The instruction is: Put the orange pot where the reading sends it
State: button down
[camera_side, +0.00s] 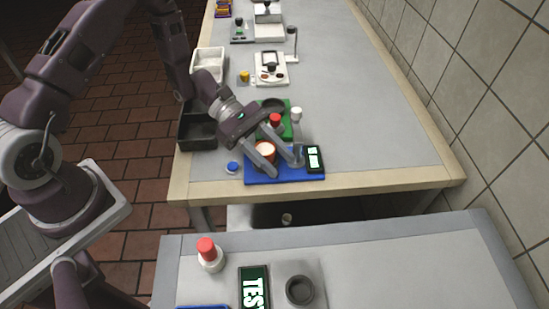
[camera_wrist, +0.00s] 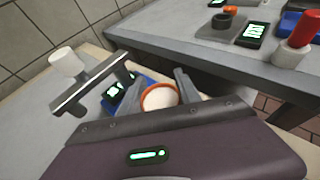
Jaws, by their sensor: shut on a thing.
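The orange pot (camera_side: 265,151) is a small round pot with a pale inside, also seen in the wrist view (camera_wrist: 158,98). My gripper (camera_side: 282,158) is shut on it, above or at the blue board (camera_side: 258,177); I cannot tell whether the pot touches the board. A dark display (camera_side: 314,158) with pale lit characters sits at the board's right end. It also shows in the wrist view (camera_wrist: 113,93); its reading is too small to make out. My fingers partly hide the pot and the board.
A black bin (camera_side: 198,143) and a white bin (camera_side: 207,57) stand along the left table edge. A green board (camera_side: 289,131) with a red-topped item (camera_side: 275,119) lies behind. A white-topped post (camera_side: 296,114) stands close by. The front table holds a TEST display (camera_side: 254,287). The table's right side is clear.

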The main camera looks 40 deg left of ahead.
jog(key=shift+f, duration=0.4)
jog(key=shift+f, duration=0.15)
jog(key=c, duration=0.8)
grip_release()
jog(key=shift+c, duration=0.2)
jog(key=v, duration=1.2)
jog(key=shift+s+a, duration=0.1)
jog(key=s+d+r+m+t+y, duration=0.1)
jog(key=s+d+r+m+y, duration=0.1)
jog(key=s+r+m+y, duration=0.9)
jog(key=s+r+m, duration=0.4)
jog(key=s+r, duration=0.1)
jog(key=r, duration=0.2)
jog(key=shift+r+t, duration=0.25)
jog(key=shift+t, duration=0.05)
jog(key=shift+o, duration=0.5)
jog(key=s+a+r+m+t+y, duration=0.1)
jog(key=s+t, duration=0.1)
jog(key=s+a+r+m+t+y, duration=0.1)
jog(key=m+t, duration=0.1)
jog(key=shift+s+a+r, duration=0.15)
jog(key=shift+s+a, duration=0.25)
